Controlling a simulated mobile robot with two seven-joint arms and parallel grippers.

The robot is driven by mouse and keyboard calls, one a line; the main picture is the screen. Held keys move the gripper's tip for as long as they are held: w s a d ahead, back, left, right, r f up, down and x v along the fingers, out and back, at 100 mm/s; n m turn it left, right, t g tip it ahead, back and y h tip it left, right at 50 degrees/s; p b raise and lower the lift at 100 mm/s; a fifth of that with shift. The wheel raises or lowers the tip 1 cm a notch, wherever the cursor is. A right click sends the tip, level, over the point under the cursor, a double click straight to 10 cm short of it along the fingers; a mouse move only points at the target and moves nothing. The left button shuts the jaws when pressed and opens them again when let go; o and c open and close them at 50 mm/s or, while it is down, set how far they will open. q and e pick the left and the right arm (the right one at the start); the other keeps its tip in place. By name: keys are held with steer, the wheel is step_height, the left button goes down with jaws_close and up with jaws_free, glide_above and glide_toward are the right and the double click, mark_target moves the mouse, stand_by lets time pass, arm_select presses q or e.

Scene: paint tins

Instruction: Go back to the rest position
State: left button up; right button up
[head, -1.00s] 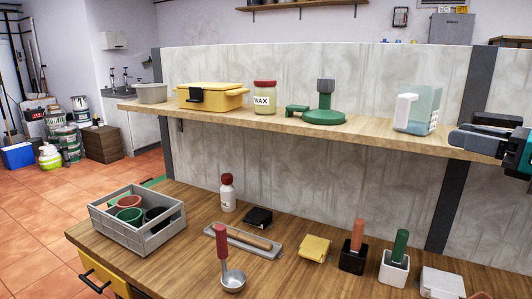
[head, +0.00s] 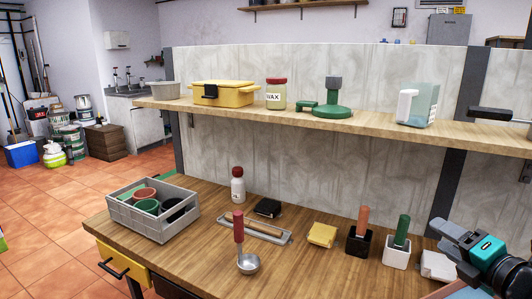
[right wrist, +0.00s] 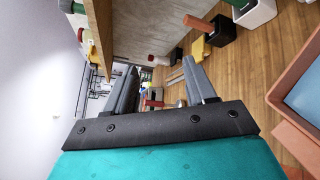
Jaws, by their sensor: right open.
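My right gripper (head: 443,232) is at the lower right of the head view, in front of the shelf and above the right part of the workbench (head: 205,262). Its jaws are open and empty; in the right wrist view the two fingers stand apart (right wrist: 160,92) with nothing between them. Part of a white block (head: 437,265) shows just below the gripper. My left gripper is not in view.
The shelf (head: 370,126) holds a yellow box (head: 232,97), a wax jar (head: 276,96), a green-based tool (head: 332,110), a clear jug (head: 425,100) and a dark item (head: 490,113).

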steer(key=s+a+f+m+g+h, duration=0.2)
steer(key=s+a+f+m+g, duration=0.1)
steer(key=s+f+m, duration=0.4)
steer(key=s+a+f+m+g+h, duration=0.2)
steer(key=s+a+f+m+g, duration=0.15)
steer(key=f+m, duration=0.4)
steer(key=s+a+f+m+g+y, duration=0.1)
steer(key=s+a+f+m+g, duration=0.15)
steer(key=s+a+m, duration=0.4)
steer(key=s+a+f+m+g+y, duration=0.1)
steer(key=s+a+f+m+g, duration=0.2)
steer(key=s, duration=0.6)
steer(key=w+a+f+n+t+y, duration=0.1)
steer(key=w+a+f+t, duration=0.2)
steer(key=w+f+t, duration=0.3)
steer(key=shift+w+a+f+t, duration=0.4)
steer(key=shift+w+f, duration=0.35)
steer(key=shift+f, duration=0.45)
